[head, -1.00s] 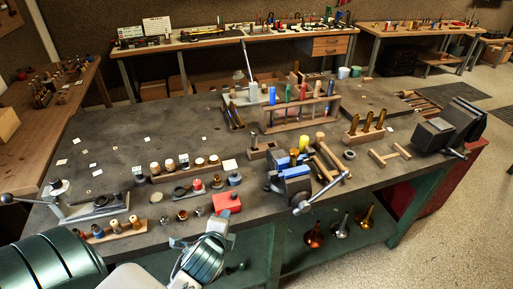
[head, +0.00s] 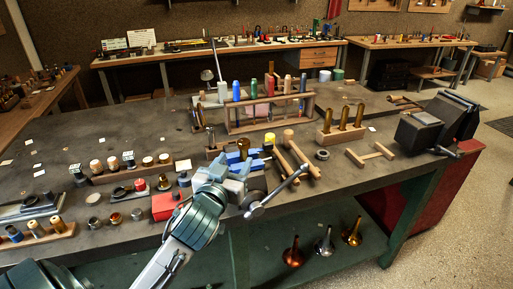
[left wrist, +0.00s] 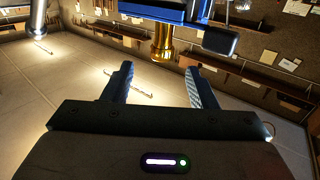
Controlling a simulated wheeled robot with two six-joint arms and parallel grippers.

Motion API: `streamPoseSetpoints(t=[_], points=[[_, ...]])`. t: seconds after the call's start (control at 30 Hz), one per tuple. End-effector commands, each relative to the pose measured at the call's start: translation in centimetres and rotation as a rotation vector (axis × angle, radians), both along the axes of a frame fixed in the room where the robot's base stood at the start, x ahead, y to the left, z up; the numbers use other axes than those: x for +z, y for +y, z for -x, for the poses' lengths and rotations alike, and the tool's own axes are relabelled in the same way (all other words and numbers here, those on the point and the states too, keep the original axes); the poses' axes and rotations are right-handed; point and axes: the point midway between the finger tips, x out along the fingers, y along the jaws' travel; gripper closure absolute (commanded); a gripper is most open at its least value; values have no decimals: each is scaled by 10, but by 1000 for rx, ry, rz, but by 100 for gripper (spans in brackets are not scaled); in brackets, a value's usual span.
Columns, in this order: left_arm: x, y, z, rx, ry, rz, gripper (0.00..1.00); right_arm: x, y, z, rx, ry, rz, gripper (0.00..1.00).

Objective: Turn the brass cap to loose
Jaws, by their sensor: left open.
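A bench vise with blue jaws (head: 232,158) stands at the front of the workbench. A yellow, brass-coloured cap (head: 269,138) shows just behind the vise. In the left wrist view a shiny brass cylinder (left wrist: 163,42) sticks out beside a blue jaw (left wrist: 150,10), a little beyond my fingertips. My left gripper (head: 238,172) is in front of the vise and hides part of it. In the left wrist view its two fingers (left wrist: 160,78) are apart with nothing between them; the brass piece lies ahead, roughly centred. My right gripper is out of view.
The vise's bar handle (head: 275,196) juts towards the front edge. Wooden mallets (head: 301,158) lie right of the vise, and a rack of handled tools (head: 268,107) stands behind. A red block (head: 165,206) is left of my gripper. A black vise (head: 437,122) stands at the right.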

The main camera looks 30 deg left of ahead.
Motion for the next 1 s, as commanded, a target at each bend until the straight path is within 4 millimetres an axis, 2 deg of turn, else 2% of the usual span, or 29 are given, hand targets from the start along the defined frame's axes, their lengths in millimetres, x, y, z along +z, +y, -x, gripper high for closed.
streamPoseSetpoints(t=[0.23,0.4,0.6,0.77,1.0], points=[[4,8,-31,1,-2,6,47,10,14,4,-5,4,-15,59],[4,17,-64,1,-1,6,47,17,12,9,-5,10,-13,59],[2,24,-92,1,0,5,47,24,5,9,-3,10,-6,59],[1,26,-102,-1,-1,4,47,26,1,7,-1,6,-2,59],[0,27,-103,-1,-1,4,47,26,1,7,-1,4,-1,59]])
